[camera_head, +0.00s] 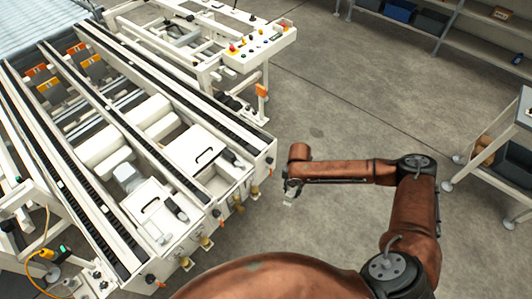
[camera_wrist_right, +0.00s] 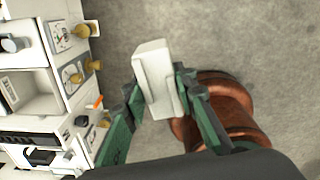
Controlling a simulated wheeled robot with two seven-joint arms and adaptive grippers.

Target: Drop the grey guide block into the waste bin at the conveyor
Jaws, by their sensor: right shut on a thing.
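The grey guide block (camera_wrist_right: 153,72) is a pale, light-grey bar in the right wrist view, held between the green fingers of my right gripper (camera_wrist_right: 160,88). Bare floor lies behind it. In the head view my right gripper (camera_head: 291,190) hangs over the floor, just right of the conveyor's (camera_head: 262,150) near end. A small pale bit of the block (camera_head: 288,204) shows below the fingers. I cannot make out a waste bin in either view. My left gripper is not in view.
A control panel (camera_head: 262,45) with buttons stands on a white frame at the top. A shelf (camera_head: 470,50) with bins is at top right, and a wheeled cart (camera_head: 503,190) at the right edge. The floor (camera_head: 345,110) between is clear.

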